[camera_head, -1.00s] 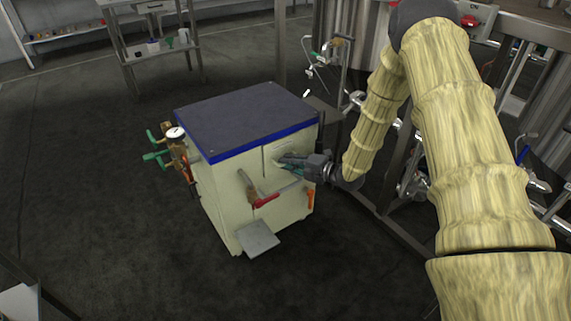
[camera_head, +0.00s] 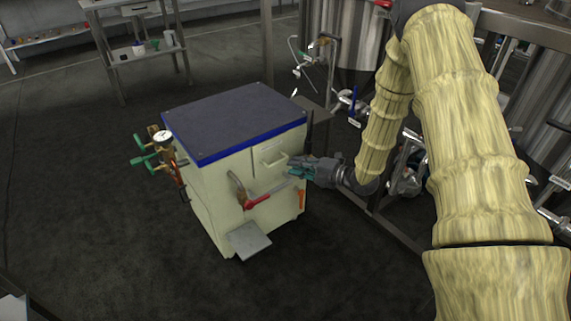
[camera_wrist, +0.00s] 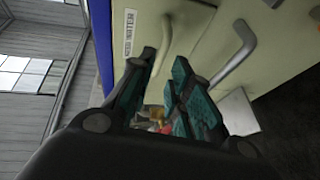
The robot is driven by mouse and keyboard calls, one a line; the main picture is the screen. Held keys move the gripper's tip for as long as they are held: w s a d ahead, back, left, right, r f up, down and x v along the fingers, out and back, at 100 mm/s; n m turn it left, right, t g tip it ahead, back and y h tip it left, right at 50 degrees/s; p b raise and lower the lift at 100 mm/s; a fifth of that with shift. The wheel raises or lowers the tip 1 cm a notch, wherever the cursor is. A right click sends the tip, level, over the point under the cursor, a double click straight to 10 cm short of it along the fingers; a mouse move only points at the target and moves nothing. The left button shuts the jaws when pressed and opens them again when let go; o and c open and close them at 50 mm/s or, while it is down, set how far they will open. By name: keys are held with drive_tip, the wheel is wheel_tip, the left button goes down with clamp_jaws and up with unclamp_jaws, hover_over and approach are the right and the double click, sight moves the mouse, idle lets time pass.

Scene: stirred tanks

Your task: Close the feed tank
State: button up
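The feed tank (camera_head: 225,190) is a cream cabinet with a flat, blue-edged dark top (camera_head: 235,120). A cream handle (camera_head: 272,158) sits on its upper front panel. In the wrist view this handle (camera_wrist: 165,45) is just beyond the fingertips, beside a label (camera_wrist: 130,30) that seems to read feed water. I cannot tell whether the panel is fully shut. My gripper (camera_head: 293,168) is at the right of the handle, close to the front. Its teal fingers are parted in the wrist view (camera_wrist: 166,62), with nothing seen held between them.
On the tank front are a bent grey pipe (camera_head: 236,183), a red lever (camera_head: 257,202), an orange lever (camera_head: 302,198) and a projecting grey plate (camera_head: 248,240). A gauge (camera_head: 162,137) and green-handled valves (camera_head: 140,160) stick out at left. Steel tanks and framing stand right. Floor is clear in front.

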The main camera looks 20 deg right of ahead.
drive_tip(key=v, duration=0.4)
drive_tip(key=shift+s+d, duration=0.1)
drive_tip(key=shift+d, duration=0.05)
idle(0.4)
drive_tip(key=s+a+f+m+g+h, duration=0.2)
drive_tip(key=s+a+f+m+h, duration=0.15)
drive_tip(key=s+f+m, duration=0.5)
drive_tip(key=s+a+f+m+g+h, duration=0.3)
drive_tip(key=s+a+f+m, duration=0.2)
drive_tip(key=f, duration=0.6)
drive_tip(key=s+a+f+m+g+h, duration=0.15)
drive_tip(key=s+m, duration=0.25)
drive_tip(key=s, duration=0.5)
drive_tip(key=s+a+f+m+g+h, duration=0.1)
drive_tip(key=s+f+m+g, duration=0.25)
drive_tip(key=s, duration=0.55)
drive_tip(key=s+a+f+m+g+h, duration=0.15)
drive_tip(key=s+m, duration=0.25)
drive_tip(key=s, duration=0.6)
wheel_tip(320, 180, up, 30)
drive_tip(key=g+p, duration=0.1)
drive_tip(key=p, duration=2.9)
drive_tip(key=shift+y+p, duration=0.3)
drive_tip(key=shift+y, duration=0.05)
